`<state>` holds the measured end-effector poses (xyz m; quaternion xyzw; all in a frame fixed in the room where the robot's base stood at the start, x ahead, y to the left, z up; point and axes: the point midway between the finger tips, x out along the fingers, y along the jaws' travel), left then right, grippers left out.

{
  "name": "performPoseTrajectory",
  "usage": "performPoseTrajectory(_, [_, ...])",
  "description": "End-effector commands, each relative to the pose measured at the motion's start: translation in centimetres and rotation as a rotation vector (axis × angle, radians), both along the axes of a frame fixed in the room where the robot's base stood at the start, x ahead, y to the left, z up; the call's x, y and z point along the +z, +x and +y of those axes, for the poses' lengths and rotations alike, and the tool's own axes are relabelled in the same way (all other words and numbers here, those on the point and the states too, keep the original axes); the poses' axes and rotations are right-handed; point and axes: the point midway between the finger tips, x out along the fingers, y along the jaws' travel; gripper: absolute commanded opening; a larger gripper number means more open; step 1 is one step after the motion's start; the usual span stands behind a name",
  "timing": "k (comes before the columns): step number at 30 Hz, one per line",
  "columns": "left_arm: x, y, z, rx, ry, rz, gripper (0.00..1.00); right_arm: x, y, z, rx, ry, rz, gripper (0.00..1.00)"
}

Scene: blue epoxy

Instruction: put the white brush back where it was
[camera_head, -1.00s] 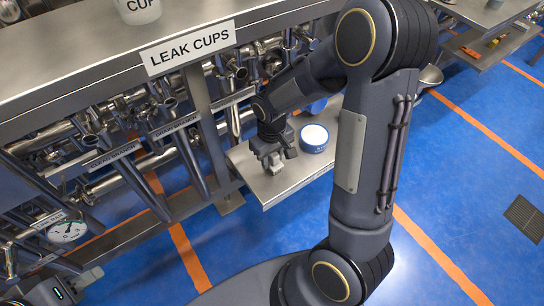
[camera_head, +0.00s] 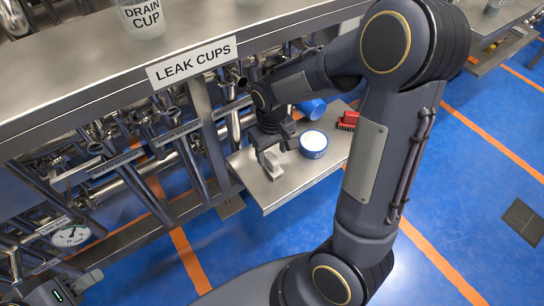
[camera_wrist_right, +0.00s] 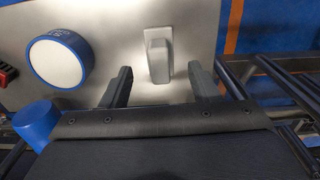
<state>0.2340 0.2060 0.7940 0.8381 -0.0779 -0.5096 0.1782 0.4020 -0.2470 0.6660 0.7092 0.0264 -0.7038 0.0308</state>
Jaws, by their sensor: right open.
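The white brush (camera_wrist_right: 158,55) rests on the steel shelf (camera_wrist_right: 110,20) in the right wrist view, its narrow raised part showing above a wider base. It also shows under the right hand in the head view (camera_head: 271,165), small and partly covered. My right gripper (camera_wrist_right: 162,84) is open, with one finger on each side of the brush's line.
A blue tub with a white top (camera_head: 313,144), a blue cylinder (camera_head: 312,109) and a red brush (camera_head: 348,120) are on the shelf. The steel bench with the LEAK CUPS sign (camera_head: 192,62) overhangs pipes and valves.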

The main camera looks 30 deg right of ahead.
Motion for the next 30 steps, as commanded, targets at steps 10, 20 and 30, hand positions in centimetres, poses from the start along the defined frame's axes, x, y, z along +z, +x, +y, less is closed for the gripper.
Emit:
performPoseTrajectory(10, [1.7, 0.0, 0.0, 0.000, 0.000, 0.000, 0.36, 5.7, 0.0, 0.0, -0.001, 0.000, -0.002, 0.56])
performPoseTrajectory(20, [1.7, 0.0, 0.0, 0.000, 0.000, 0.000, 0.36, 10.9, -5.5, 0.4, -0.092, 0.169, -0.132, 0.56])
performPoseTrajectory(30, [1.7, 0.0, 0.0, 0.000, 0.000, 0.000, 0.36, 14.5, -15.1, 3.2, -0.201, 0.367, -0.392, 0.56])
